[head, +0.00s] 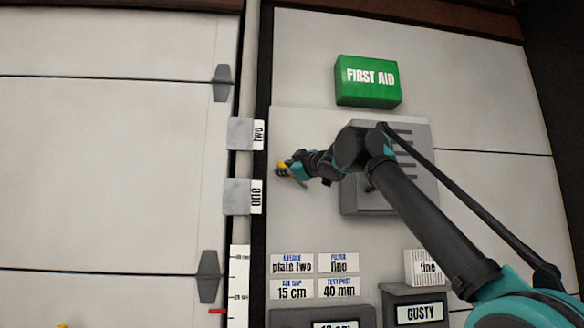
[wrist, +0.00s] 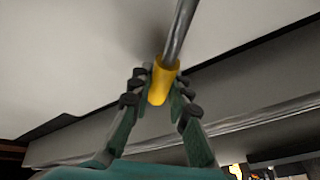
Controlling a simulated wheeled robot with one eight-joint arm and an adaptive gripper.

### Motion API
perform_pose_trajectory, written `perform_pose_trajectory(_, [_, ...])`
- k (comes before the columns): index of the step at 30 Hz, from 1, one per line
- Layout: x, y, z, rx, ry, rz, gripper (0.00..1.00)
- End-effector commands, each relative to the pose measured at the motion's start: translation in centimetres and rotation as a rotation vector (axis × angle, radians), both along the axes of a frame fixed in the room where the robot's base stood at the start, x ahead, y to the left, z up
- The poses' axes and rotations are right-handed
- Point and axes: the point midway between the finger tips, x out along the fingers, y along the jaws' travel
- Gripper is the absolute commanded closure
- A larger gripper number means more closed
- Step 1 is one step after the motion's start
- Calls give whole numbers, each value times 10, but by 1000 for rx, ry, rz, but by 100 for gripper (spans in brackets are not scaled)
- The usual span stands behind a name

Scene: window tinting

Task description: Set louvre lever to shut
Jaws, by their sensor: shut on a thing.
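The louvre lever is a metal rod with a yellow grip (wrist: 162,86); in the wrist view the rod runs up and slightly right from the grip. My gripper (wrist: 160,82) is shut on the yellow grip, one finger on each side. In the head view, my gripper (head: 290,170) is at the pale wall panel, right of the tags "two" and "one", with a bit of yellow (head: 282,168) at its tip. The grey slotted louvre plate (head: 422,190) is to the right, partly covered by my arm. The lever's base and any position marks are hidden.
A green first aid box (head: 368,80) is above the louvre plate. Grey brackets tagged "two" (head: 240,133) and "one" (head: 237,196) line the dark frame edge at left.

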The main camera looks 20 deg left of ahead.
Motion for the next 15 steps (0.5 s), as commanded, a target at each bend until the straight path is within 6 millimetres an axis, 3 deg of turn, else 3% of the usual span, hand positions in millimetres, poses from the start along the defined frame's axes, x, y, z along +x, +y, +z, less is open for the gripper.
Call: perform_pose_trajectory(15, [-8,10,-16,-175,-108,1,100])
